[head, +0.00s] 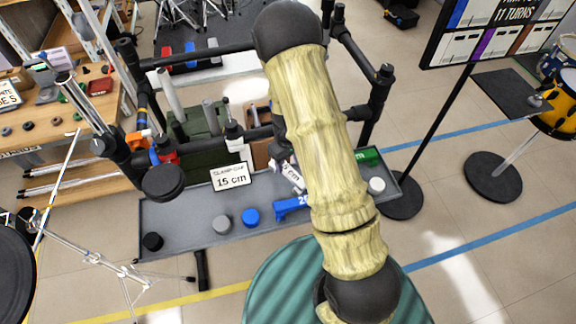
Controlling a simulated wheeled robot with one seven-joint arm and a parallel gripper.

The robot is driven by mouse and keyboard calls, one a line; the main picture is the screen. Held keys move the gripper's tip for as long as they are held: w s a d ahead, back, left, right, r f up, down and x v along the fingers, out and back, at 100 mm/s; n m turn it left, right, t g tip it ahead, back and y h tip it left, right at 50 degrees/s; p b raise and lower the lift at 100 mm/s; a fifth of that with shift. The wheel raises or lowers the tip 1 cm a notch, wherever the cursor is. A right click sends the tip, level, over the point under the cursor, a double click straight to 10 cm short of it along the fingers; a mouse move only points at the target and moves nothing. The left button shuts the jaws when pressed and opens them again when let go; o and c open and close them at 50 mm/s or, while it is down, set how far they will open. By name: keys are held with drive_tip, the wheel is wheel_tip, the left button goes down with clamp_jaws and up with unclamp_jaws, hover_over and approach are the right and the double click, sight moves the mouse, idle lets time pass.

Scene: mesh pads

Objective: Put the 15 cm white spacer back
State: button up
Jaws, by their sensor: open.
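A white piece (291,176) with lettering ending in "cm" lies tilted on the grey tray (185,240), and looks like the 15 cm white spacer. My arm hides its right part, and its first digits are unclear. A white card (230,177) reading "CLAMP GAP 15 cm" stands at the tray's back edge, left of that piece. My bamboo-patterned arm rises in front of the tray. My gripper's fingers are not visible; they are hidden behind the arm or out of frame.
A blue spacer (292,206) and a green one (369,157) share the tray with black (152,241), grey (221,223), blue (251,216) and white (376,185) knobs. Black tube framing (210,145) stands behind. A sign stand (440,125) is at right, a workbench (60,125) at left.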

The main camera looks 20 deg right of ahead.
sight(288, 171)
wheel_tip(288, 171, up, 9)
idle(0.3)
idle(0.5)
drive_tip(key=s+r+m+t, duration=0.2)
drive_tip(key=s+r+m, duration=0.2)
drive_tip(key=s+r, duration=0.7)
drive_tip(key=s, duration=0.3)
drive_tip(key=shift+s+r+m+t, duration=0.2)
drive_tip(key=shift+m+t, duration=0.1)
drive_tip(key=shift+r, duration=0.1)
